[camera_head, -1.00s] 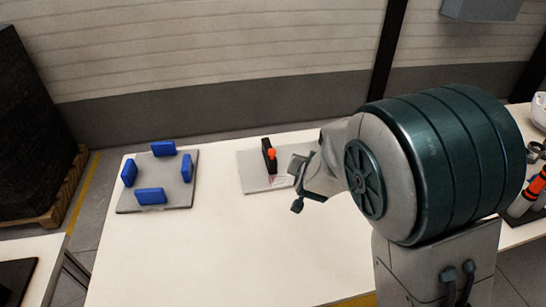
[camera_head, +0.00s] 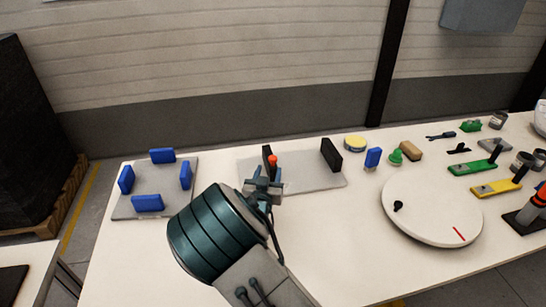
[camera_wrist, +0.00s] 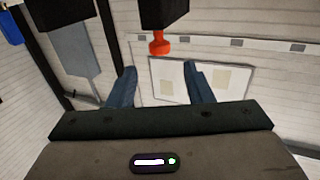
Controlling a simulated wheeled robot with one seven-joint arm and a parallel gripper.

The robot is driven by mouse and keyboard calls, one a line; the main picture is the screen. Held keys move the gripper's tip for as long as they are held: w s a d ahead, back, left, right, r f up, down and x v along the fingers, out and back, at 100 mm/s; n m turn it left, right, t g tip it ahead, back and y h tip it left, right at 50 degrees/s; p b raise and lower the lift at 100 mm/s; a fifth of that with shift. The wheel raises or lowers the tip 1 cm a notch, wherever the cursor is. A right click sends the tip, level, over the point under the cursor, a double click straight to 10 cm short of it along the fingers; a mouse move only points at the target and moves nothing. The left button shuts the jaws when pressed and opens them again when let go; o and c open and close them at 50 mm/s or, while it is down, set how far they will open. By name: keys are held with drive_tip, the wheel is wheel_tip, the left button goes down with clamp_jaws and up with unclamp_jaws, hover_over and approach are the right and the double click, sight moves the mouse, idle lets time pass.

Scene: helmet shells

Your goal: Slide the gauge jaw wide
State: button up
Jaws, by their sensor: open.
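The gauge is a grey plate (camera_head: 315,182) on the white table with two upright black jaws. The left jaw (camera_head: 266,154) carries an orange knob (camera_head: 273,161); the right jaw (camera_head: 331,154) stands apart near the plate's right side. My gripper (camera_head: 263,178) is open just in front of the knob in the head view and hides part of the plate. In the wrist view, my open fingers (camera_wrist: 160,82) have an empty gap between them. The orange knob (camera_wrist: 159,43) hangs from a black jaw (camera_wrist: 163,12) beyond that gap, with no visible contact.
A plate with several blue blocks (camera_head: 148,203) lies at the left. A white round disc (camera_head: 430,215) lies right of the gauge, with a blue block (camera_head: 373,157), a green knob (camera_head: 396,157) and several tools behind and beyond it. The table front between is clear.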

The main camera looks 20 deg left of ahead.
sight(272, 161)
drive_tip(key=w, duration=0.2)
drive_tip(key=w+a, duration=0.1)
drive_tip(key=w, duration=0.2)
drive_tip(key=w+p, duration=0.1)
drive_tip(key=w, duration=0.2)
drive_tip(key=shift+a, duration=0.15)
clamp_jaws()
drive_tip(key=shift+f+b, duration=0.15)
drive_tip(key=shift+b, duration=0.15)
